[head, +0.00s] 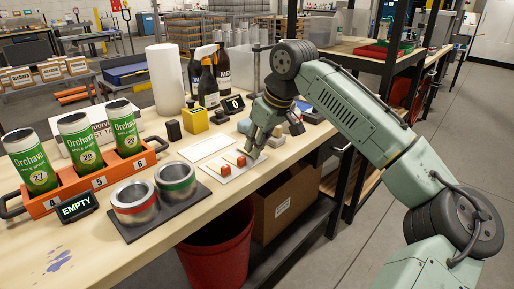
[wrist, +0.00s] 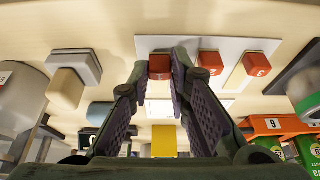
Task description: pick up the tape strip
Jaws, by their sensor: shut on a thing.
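A white card (head: 218,176) lies flat on the workbench with small red tabs on it. Two free red tabs, one nearer (head: 226,169) and one farther (head: 241,160), show in the head view. My gripper (head: 252,152) reaches down at the card's far right end. In the wrist view my gripper (wrist: 160,60) is shut on a red tab (wrist: 160,68), one fingertip on each side. The two free tabs (wrist: 210,62) (wrist: 257,64) sit to its right. I take the held tab to be the tape strip's grip; the strip itself is hard to make out.
An orange rack (head: 108,178) holds green cans at the left. Two open tins stand on a dark mat (head: 150,220), near an EMPTY sign (head: 76,207). Spray bottles (head: 208,80) and a yellow block (head: 194,119) stand behind. A second white card (head: 205,146) lies flat.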

